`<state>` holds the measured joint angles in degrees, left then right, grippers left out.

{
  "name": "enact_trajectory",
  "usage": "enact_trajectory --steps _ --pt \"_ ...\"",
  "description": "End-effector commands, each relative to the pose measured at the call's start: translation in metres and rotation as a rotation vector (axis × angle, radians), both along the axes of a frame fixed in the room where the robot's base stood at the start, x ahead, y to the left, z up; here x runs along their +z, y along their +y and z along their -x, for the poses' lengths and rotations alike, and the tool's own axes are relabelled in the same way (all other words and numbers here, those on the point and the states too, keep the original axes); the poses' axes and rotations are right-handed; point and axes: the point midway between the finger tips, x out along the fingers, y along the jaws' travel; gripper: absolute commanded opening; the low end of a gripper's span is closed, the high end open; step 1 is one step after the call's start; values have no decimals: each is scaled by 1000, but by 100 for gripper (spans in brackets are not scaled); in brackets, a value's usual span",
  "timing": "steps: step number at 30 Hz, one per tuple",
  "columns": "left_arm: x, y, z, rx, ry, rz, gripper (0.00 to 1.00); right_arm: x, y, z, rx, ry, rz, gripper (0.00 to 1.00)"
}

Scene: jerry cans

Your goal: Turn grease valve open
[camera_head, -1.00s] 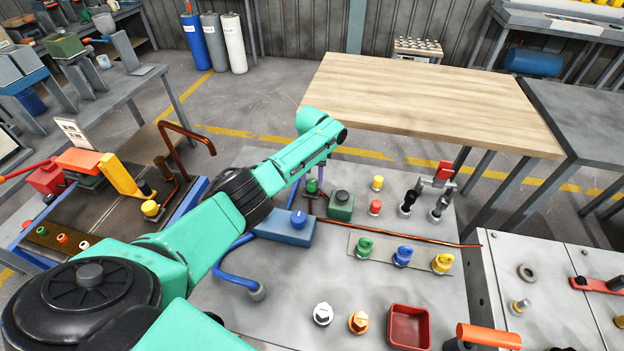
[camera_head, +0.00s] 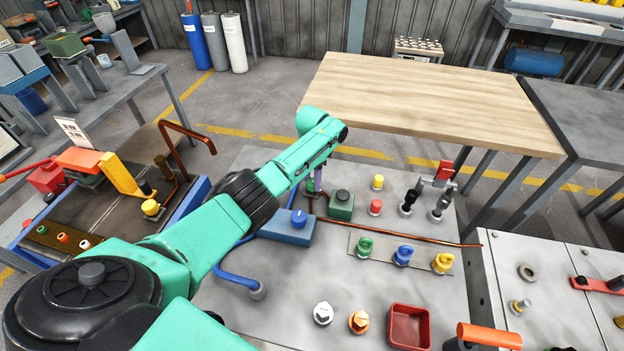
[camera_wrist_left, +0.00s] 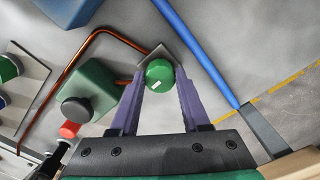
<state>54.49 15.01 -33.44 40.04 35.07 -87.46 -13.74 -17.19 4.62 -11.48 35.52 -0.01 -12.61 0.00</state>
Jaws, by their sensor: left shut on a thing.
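The green round valve knob (camera_wrist_left: 160,70) with a small white mark sits on a square grey plate, with a copper pipe (camera_wrist_left: 105,36) running to it. My left gripper (camera_head: 314,184) reaches down to it from above, behind the green box. In the left wrist view its two purple fingers stand on either side of the knob, closed on it. In the head view the knob is mostly hidden by the fingers. My right gripper is not in view.
A green box with a dark knob (camera_head: 341,206) stands close beside the valve. A blue box with a blue knob (camera_head: 290,228) is nearer. Green, blue and yellow knobs (camera_head: 402,256) sit on a strip to the right. A red tray (camera_head: 409,327) lies in front.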

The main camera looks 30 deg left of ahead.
Motion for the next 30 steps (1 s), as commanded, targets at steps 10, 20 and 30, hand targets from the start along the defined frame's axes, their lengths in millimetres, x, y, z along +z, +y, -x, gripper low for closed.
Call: enact_trajectory --steps 10,20,30 --pt "2 0 -2 -52 -7 0 0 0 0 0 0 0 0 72" --pt "2 0 -2 -52 -7 0 62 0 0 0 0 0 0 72" --pt "1 0 -1 -50 -3 0 76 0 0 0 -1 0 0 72"
